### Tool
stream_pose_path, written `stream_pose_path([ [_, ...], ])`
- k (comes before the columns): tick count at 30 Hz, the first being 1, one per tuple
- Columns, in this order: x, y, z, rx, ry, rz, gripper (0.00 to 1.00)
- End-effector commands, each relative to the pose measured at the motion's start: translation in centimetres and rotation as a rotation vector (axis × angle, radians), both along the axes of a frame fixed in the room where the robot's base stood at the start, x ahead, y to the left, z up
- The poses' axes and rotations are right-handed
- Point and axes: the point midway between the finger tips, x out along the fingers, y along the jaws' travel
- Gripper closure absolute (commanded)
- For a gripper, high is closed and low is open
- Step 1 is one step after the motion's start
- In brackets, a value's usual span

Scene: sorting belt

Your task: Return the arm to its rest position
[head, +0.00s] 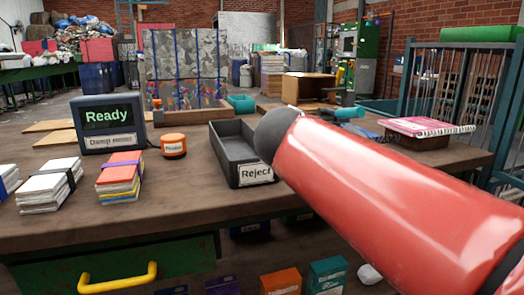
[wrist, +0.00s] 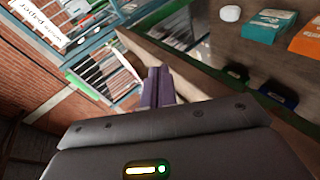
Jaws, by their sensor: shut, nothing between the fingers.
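My gripper (wrist: 157,88) shows in the wrist view with its two fingers together and nothing between them. The wrist view is tilted, and the fingers point away from the workbench's edge toward the brick wall and metal racks. In the head view my red arm link reaches in from the lower right over the bench and ends in a dark rounded joint beside the Reject tray (head: 232,160). I cannot make out the gripper in the head view.
The wooden bench (head: 190,195) holds a Ready screen (head: 107,124), an orange button (head: 173,145), strapped paper stacks (head: 121,177) and a pink-topped pile (head: 420,127). A blue railing (head: 455,85) is at right.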

Motion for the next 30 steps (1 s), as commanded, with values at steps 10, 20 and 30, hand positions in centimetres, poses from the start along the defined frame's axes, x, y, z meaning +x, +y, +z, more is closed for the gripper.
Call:
stream_pose_path([
  [10, -12.0, 0.3, -13.6, 0.745, 0.072, 0.001, 1.0],
  [20, -14.9, 2.7, -17.4, 1.028, -0.023, -0.04, 1.0],
  [30, -14.8, 2.7, -17.4, 1.027, -0.021, -0.038, 1.0],
])
